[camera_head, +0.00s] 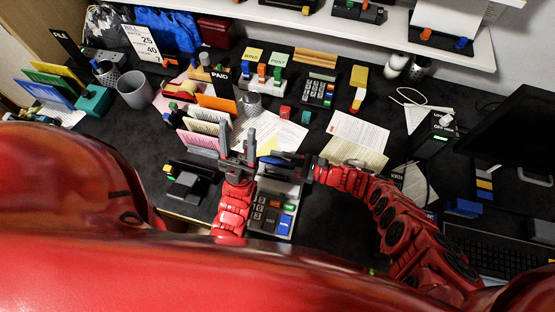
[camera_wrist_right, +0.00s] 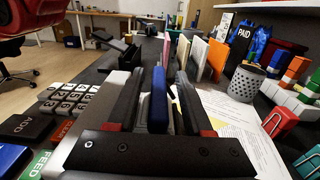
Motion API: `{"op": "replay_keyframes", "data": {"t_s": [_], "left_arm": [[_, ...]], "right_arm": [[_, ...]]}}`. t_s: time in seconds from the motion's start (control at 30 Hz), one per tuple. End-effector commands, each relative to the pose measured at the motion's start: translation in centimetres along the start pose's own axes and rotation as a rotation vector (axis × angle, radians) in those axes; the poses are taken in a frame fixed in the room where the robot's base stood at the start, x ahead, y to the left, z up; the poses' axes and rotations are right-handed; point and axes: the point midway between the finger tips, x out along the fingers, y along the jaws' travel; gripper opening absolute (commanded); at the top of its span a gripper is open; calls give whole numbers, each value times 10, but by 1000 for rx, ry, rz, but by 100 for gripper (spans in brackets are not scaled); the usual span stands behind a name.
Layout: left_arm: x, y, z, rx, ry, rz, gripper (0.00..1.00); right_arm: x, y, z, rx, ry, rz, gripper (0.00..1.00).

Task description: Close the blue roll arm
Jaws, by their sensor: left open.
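The blue roll arm (camera_head: 277,159) lies at the back end of a grey adding machine (camera_head: 289,187), between my two grippers in the head view. In the right wrist view the blue roll arm (camera_wrist_right: 158,100) stands between the fingers of my right gripper (camera_wrist_right: 157,88). Gaps show on both sides of it, so that gripper is open around it. My right gripper (camera_head: 306,166) comes from the right in the head view. My left gripper (camera_head: 243,150) is open and empty, just left of the roll arm. The adding machine's lower left side is partly hidden by my left arm.
Standing paper dividers (camera_head: 205,135) are left of my left gripper. A black device (camera_head: 188,185) lies left of my left arm. A mesh cup (camera_wrist_right: 245,82) and papers (camera_head: 275,138) lie behind the machine. A monitor (camera_head: 515,130) and keyboard (camera_head: 495,250) are at the right.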

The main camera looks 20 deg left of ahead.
Motion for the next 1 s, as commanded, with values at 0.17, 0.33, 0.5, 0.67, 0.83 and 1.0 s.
{"op": "replay_keyframes", "data": {"t_s": [0.17, 0.33, 0.5, 0.67, 0.83, 1.0], "left_arm": [[0, 0, 0, 0, 0, 0, 52], [0, 0, 0, 0, 0, 0, 52], [-2, 0, 0, 0, 0, 0, 52], [-7, 0, 1, 0, 0, 0, 52], [-9, 0, 2, 0, 0, 0, 52], [-8, 0, 1, 0, 0, 0, 52]], "right_arm": [[0, 0, 0, 1, 0, 1, 52], [-5, 0, 0, 1, 1, 0, 52], [-32, -1, -2, 5, 2, -3, 52], [-59, -1, -2, 2, 2, -1, 52], [-74, 0, -1, 2, 0, 1, 52], [-75, 0, 0, 1, 0, 1, 52]]}}
